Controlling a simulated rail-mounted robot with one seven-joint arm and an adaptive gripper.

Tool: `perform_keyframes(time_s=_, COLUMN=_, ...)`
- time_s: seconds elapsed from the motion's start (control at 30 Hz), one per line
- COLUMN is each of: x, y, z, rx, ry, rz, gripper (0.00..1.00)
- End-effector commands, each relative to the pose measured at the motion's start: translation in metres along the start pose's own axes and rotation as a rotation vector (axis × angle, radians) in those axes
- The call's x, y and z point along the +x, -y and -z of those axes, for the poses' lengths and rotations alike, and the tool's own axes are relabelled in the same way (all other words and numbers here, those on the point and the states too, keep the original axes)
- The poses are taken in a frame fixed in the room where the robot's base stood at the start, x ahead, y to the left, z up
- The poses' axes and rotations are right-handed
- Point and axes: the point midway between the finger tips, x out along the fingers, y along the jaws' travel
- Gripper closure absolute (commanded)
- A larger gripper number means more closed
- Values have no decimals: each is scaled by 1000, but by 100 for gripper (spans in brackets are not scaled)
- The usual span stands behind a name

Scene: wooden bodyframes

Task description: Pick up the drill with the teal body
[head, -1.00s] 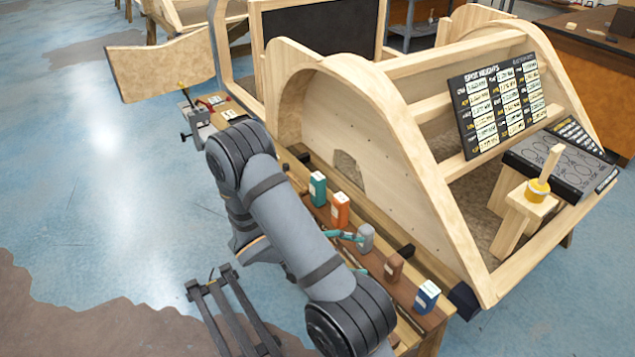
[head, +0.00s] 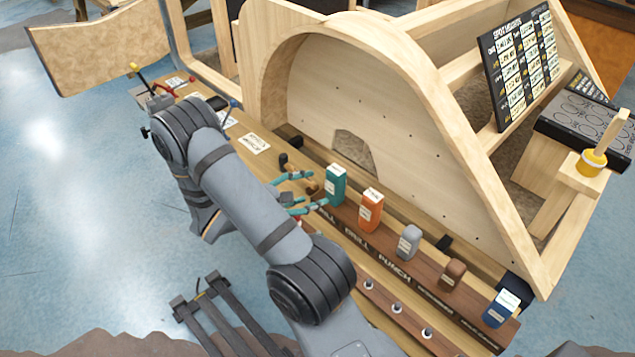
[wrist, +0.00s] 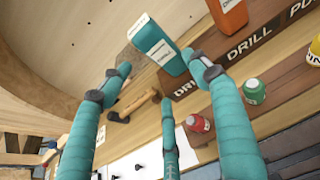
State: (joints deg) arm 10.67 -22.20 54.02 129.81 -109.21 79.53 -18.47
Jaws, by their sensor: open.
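The drill with the teal body (head: 335,185) stands upright at the left end of the tool row. It looks like a teal block with a white label. In the wrist view the teal drill (wrist: 158,48) is beyond the fingertips, near the top centre. My gripper (head: 316,190) has teal fingers and is just left of the teal drill in the head view. In the wrist view my gripper (wrist: 160,75) is open, its fingers spread with nothing between them. Whether a fingertip touches the drill I cannot tell.
An orange drill (head: 370,208) stands right beside the teal one. A grey punch (head: 408,241), a brown block (head: 453,274) and a blue block (head: 501,308) follow along the bench. A wooden-handled tool (wrist: 137,105) lies near the fingers. A curved wooden panel (head: 400,130) rises behind.

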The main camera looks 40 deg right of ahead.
Motion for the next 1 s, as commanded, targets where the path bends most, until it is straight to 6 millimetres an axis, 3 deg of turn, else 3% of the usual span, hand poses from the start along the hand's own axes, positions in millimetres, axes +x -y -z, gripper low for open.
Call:
perform_keyframes(time_s=0.2, x=34, y=2, z=-2, rx=1, ry=0, rz=6, gripper=39)
perform_keyframes(time_s=0.47, x=56, y=1, z=-3, rx=2, ry=-1, rz=6, gripper=39)
perform_keyframes(time_s=0.7, x=91, y=0, z=-3, rx=1, ry=-1, rz=5, gripper=39)
perform_keyframes(time_s=1.0, x=99, y=-1, z=-2, rx=1, ry=-2, rz=2, gripper=39)
